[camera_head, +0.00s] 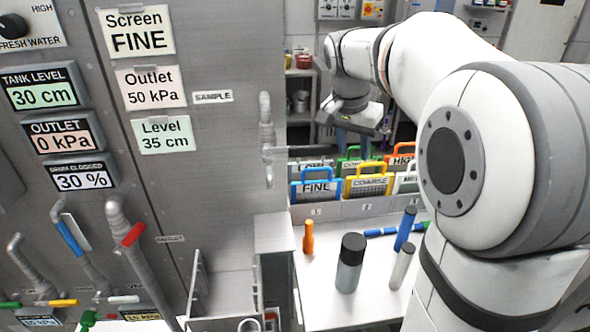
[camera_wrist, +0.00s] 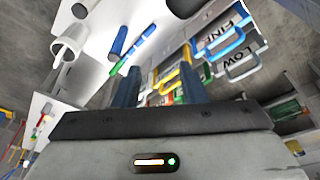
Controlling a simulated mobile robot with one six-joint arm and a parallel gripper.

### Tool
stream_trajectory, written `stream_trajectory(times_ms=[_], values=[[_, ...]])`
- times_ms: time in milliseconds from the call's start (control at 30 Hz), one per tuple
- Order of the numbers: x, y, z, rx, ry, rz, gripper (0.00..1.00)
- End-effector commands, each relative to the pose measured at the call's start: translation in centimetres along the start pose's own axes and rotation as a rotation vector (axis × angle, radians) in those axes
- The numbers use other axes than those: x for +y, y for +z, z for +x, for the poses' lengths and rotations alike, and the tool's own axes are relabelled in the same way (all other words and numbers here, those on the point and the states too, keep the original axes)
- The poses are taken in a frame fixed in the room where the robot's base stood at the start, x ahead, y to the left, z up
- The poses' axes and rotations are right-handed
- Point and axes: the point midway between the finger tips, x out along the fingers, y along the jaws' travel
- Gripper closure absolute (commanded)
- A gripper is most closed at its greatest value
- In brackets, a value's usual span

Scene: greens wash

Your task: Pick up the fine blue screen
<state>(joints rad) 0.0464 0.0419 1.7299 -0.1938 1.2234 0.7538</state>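The fine blue screen (camera_head: 316,189) has a blue frame and handle and a FINE label. It stands upright at the front left of the rack (camera_head: 345,209) in the head view. In the wrist view the fine screen (camera_wrist: 214,36) is at the upper right, apart from my fingers. My gripper (camera_head: 355,141) hangs above and behind the rack, right of the fine screen in the head view. In the wrist view my gripper (camera_wrist: 160,82) has its two dark blue fingers spread, with nothing held between them.
Next to the fine screen stands a yellow COARSE screen (camera_head: 368,184); green, orange and other screens stand close by. A dark-capped bottle (camera_head: 350,262), an orange bottle (camera_head: 308,237) and cylinders stand on the white counter (camera_head: 322,295). A steel panel (camera_head: 225,150) with valves fills the left.

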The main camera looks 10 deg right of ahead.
Motion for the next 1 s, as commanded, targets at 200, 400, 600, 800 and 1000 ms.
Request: stream_trajectory(times_ms=[200, 400, 600, 800, 1000], values=[[-6.8, -4.0, 5.7, -0.088, 0.031, 0.385, 0.62], [-10.9, -4.6, 10.4, -0.168, 0.049, 0.647, 0.62], [-13.0, -4.1, 13.3, -0.229, 0.057, 0.804, 0.62], [-13.2, -3.7, 15.5, -0.239, 0.061, 0.832, 0.62], [-13.5, -3.5, 17.6, -0.239, 0.062, 0.829, 0.62]])
